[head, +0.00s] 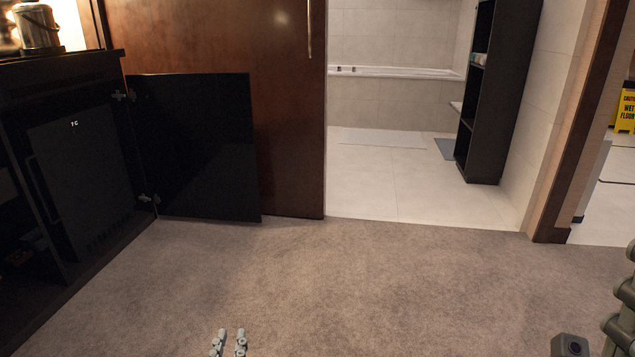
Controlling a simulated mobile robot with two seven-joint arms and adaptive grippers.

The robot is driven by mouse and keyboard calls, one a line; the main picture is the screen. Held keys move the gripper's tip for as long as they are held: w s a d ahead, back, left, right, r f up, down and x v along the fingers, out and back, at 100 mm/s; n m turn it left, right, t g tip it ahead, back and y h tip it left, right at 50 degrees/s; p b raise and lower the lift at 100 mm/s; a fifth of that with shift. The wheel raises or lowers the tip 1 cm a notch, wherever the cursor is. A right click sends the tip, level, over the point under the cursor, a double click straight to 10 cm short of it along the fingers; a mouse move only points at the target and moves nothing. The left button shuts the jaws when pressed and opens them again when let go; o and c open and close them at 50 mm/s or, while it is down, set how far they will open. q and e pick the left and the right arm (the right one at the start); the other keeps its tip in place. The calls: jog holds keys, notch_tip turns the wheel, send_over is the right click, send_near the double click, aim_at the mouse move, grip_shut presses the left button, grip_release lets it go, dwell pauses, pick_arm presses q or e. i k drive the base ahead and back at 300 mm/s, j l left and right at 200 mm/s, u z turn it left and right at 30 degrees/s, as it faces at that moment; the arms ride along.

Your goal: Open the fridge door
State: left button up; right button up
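The fridge (88,175) is a dark box inside the black cabinet at the left of the head view. Its front bears a small white logo, and its door looks shut. A dark vertical handle (43,190) runs along the door's left edge. My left gripper (230,344) shows only its fingertips at the bottom edge. They are apart with nothing visible between them, well away from the fridge, to its right and nearer to me. Part of my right arm shows at the lower right; its gripper fingers are not visible.
The black cabinet door (195,145) stands swung open right of the fridge, in front of a brown wooden door (285,100). An ice bucket (38,28) stands on the cabinet top. The carpet (330,275) is clear. A tiled bathroom lies beyond.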

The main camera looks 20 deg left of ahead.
aim_at(77, 157)
jog(key=i+j+u, duration=0.1)
jog(key=i+u, duration=0.3)
jog(key=i, duration=0.35)
jog(key=i+l+u, duration=0.1)
jog(key=i+u, duration=0.3)
jog(key=i, duration=0.35)
jog(key=i+j+u, duration=0.15)
jog(key=i+u, duration=0.65)
jog(key=i+l+u, duration=0.15)
jog(key=i+u, duration=0.2)
jog(key=i, duration=0.2)
jog(key=i+j+u, duration=0.15)
jog(key=i, duration=0.4)
jog(key=i+j+u, duration=0.15)
jog(key=i, duration=0.4)
